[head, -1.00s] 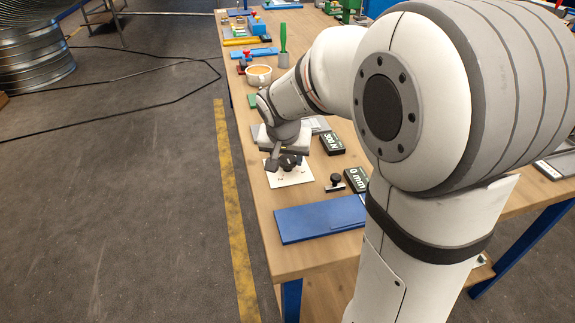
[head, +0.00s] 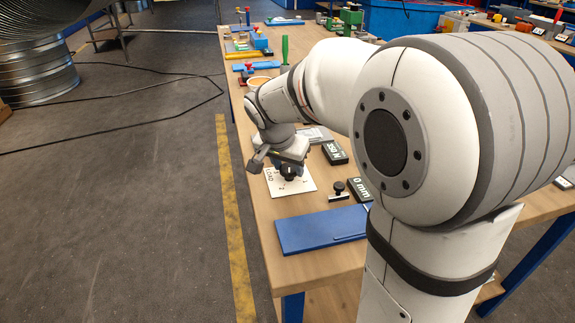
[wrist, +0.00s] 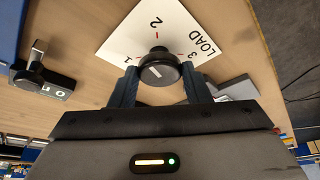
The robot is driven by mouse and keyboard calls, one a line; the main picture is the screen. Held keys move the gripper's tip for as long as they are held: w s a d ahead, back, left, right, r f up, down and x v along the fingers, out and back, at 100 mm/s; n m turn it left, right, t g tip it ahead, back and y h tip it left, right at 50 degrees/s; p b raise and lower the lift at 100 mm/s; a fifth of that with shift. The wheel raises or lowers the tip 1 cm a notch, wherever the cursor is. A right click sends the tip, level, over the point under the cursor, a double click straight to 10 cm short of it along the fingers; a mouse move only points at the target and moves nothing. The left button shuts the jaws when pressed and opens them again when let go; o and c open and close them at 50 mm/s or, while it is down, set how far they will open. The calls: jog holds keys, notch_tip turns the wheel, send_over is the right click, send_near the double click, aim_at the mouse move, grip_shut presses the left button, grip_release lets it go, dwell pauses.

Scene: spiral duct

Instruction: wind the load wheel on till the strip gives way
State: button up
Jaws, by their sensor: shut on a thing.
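The load wheel (head: 289,173) is a black knob on a white card marked LOAD with numbers. In the wrist view the wheel (wrist: 159,70) stands between my two blue fingers, and my gripper (wrist: 160,88) is shut on it. The numbers 1, 2 and 3 show around it on the card (wrist: 142,30). In the head view my gripper (head: 287,160) comes down over the wheel from behind. A dark display (head: 335,152) seems to read 350 N, and another (head: 360,188) reads 0 mm. I cannot pick out the strip.
A small black-knobbed switch (head: 339,190) stands right of the card; it also shows in the wrist view (wrist: 40,72). A blue plate (head: 315,230) lies at the near end of the bench. A cup (head: 257,82) stands behind my wrist. Open floor lies left.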

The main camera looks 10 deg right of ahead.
jog(key=o, duration=1)
jog(key=shift+c, duration=0.2)
jog(key=p+v, duration=0.1)
jog(key=v, duration=0.6)
jog(key=shift+r, duration=0.35)
jog(key=shift+s+a, duration=0.1)
jog(key=shift+s, duration=0.05)
